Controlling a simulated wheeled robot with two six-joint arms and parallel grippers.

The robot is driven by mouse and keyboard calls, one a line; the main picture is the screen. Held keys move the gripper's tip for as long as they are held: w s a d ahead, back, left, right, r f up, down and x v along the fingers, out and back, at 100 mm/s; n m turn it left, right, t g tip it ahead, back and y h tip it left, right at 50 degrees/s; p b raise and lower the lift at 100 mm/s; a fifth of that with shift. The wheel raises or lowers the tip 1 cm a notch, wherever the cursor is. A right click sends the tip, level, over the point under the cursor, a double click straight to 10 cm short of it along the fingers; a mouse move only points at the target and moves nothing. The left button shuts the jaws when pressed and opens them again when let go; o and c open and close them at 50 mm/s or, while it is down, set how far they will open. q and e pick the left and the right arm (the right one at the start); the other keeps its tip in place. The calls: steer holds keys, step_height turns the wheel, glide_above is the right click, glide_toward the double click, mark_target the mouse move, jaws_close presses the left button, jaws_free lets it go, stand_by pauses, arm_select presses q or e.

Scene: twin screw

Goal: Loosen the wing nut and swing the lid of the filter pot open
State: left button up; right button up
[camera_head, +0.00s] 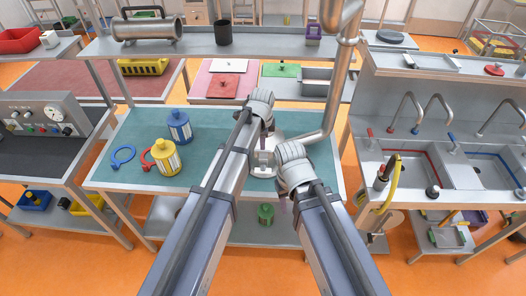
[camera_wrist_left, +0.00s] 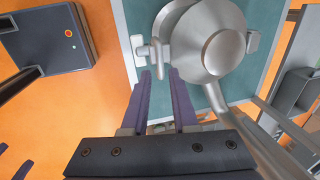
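The silver filter pot (camera_head: 262,164) stands on the teal bench mat, mostly hidden behind my arms in the head view. In the left wrist view its round lid (camera_wrist_left: 213,50) looks closed, with a raised middle. The wing nut (camera_wrist_left: 155,53) sits at the pot's rim, on the left in that view; a bracket shows at the opposite rim. My left gripper (camera_wrist_left: 161,74) is open, its purple fingertips just short of the wing nut, with nothing between them. My right gripper (camera_wrist_left: 13,160) shows as two separate purple fingertips at the lower left of that view, empty and away from the pot.
A thick silver pipe (camera_head: 330,115) rises right of the pot. Blue (camera_head: 180,127) and yellow (camera_head: 166,157) canisters and blue and red rings stand left on the mat (camera_head: 215,170). A shelf (camera_head: 260,42) spans behind; a sink bench (camera_head: 470,150) is right.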

arm_select(q)
steer(key=f+b, duration=0.1)
steer(key=f, duration=0.1)
steer(key=w+f+b, duration=0.1)
steer(key=f+b, duration=0.1)
steer(key=shift+f+b, duration=0.3)
jaws_close()
stand_by(1.2)
